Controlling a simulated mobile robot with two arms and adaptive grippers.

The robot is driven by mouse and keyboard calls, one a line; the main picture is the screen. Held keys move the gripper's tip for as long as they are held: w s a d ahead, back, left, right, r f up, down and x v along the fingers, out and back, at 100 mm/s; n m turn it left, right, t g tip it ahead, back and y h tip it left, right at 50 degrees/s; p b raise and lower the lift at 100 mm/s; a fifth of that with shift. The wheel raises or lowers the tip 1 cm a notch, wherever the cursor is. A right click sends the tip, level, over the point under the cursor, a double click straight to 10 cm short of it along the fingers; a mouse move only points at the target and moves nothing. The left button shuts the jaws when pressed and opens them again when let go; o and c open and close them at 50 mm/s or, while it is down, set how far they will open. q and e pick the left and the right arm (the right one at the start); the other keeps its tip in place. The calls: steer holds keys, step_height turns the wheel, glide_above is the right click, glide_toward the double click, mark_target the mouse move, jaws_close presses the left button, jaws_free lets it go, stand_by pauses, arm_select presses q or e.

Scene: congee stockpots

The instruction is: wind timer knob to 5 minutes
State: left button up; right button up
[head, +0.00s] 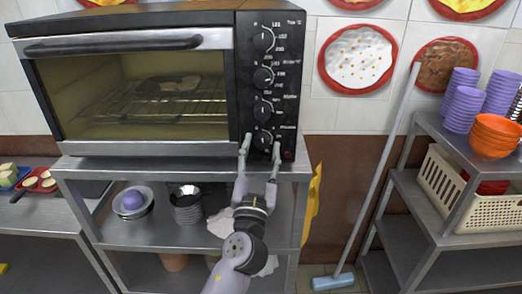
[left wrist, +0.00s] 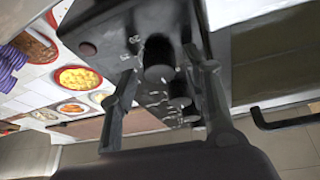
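The black toaster oven (head: 130,82) has a column of round knobs on its right-hand panel. The lowest knob (head: 264,138) is partly framed by my left gripper (head: 261,146), whose two fingers are spread, one on each side of it. In the left wrist view this knob (left wrist: 158,62) sits between the two fingertips with gaps beside it. I cannot tell whether either finger touches it. The lettering around the knobs is too small to read, so the timer setting is unclear. My right gripper is out of view.
The oven stands on a steel shelf unit (head: 180,168) with bowls (head: 186,203) below. The oven door handle (head: 128,42) juts forward.

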arm_select(q)
jaws_close()
stand_by(0.3)
steer(key=shift+a+r+m+h+p, duration=0.15)
steer(key=shift+m+h+p, duration=0.35)
steer(key=shift+m+p, duration=0.5)
steer(key=m+g+h+p, duration=0.1)
steer(key=m+p, duration=0.3)
steer(key=m+g+h+p, duration=0.1)
steer(key=m+p, duration=0.2)
steer(key=shift+a+r+g+h, duration=0.1)
steer(key=shift+r+g+h, duration=0.15)
steer(key=shift+g+h, duration=0.05)
steer(key=shift+f+m+g+p, duration=0.2)
steer(key=shift+m+g+p, duration=0.2)
steer(key=shift+m+p, duration=0.6)
steer(key=shift+o, duration=0.9)
jaws_free()
